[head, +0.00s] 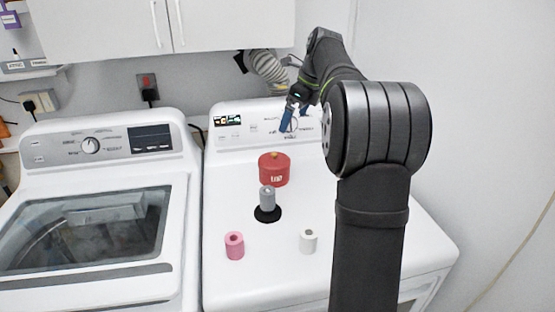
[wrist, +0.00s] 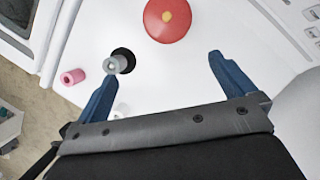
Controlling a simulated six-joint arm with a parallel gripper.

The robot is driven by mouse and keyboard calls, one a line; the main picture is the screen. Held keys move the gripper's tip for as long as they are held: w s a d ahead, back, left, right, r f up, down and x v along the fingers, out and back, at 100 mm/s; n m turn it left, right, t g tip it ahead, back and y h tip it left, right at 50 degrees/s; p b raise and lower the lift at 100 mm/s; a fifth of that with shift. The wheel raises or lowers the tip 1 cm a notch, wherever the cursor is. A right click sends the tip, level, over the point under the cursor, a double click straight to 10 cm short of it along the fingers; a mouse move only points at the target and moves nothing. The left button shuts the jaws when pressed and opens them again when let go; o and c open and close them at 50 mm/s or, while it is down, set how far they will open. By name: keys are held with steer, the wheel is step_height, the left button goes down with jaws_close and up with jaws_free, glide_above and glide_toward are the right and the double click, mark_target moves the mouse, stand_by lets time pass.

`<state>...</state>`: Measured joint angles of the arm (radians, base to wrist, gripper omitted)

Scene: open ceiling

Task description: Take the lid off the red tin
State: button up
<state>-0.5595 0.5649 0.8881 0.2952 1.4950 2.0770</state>
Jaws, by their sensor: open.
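The red tin (head: 274,175) stands upright on the white machine top, with its red lid (head: 273,158) on it and a small yellowish knob in the lid's middle. In the wrist view the lid (wrist: 170,24) shows from above at the top of the picture, beyond the fingertips. My gripper (head: 287,122) hangs above the machine's back panel, up and to the right of the tin in the head view. In the wrist view its two blue fingers (wrist: 163,68) are spread wide with nothing between them. It touches neither tin nor lid.
A grey cylinder (head: 267,197) stands on a black round base (head: 267,214) in front of the tin. A pink roll (head: 234,245) and a white roll (head: 308,241) stand nearer the front. The white machine top (head: 345,215) is clear to the tin's right.

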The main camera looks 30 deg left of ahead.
steer(key=w+a, duration=0.1)
steer(key=w, duration=0.1)
glide_above(276, 155)
steer(key=d, duration=0.2)
steer(key=shift+m, duration=0.4)
step_height(276, 155, down, 11)
steer(key=shift+a+r, duration=0.1)
steer(key=shift+r, duration=0.05)
steer(key=shift+x, duration=2.85)
steer(key=c, duration=1.3)
steer(key=shift+c, duration=0.4)
